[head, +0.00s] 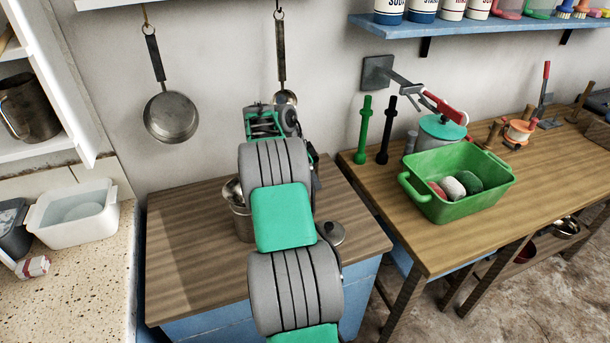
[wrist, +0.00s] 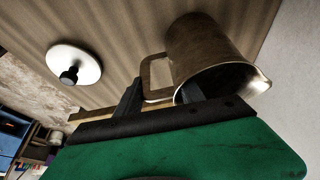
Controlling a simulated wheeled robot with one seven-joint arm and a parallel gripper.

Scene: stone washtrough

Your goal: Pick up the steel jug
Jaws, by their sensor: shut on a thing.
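The steel jug (wrist: 205,48) is large in the wrist view, with its open mouth and bright inner rim towards the camera. Its squared handle lies between the two dark fingers of my gripper (wrist: 160,92), which is shut on it. One finger is left of the handle, the other overlaps the mouth's edge. In the head view a steel vessel, apparently this jug (head: 242,222), shows beside my arm above the small wooden counter. My arm hides most of it and the fingers there. I cannot tell whether its base touches the wood.
A round lid (wrist: 74,66) with a black knob lies on the counter, also in the head view (head: 331,233). A green tub (head: 450,205) stands on the right bench. Pans (head: 171,117) hang on the wall behind. Another metal jug (head: 30,107) stands on the left shelf.

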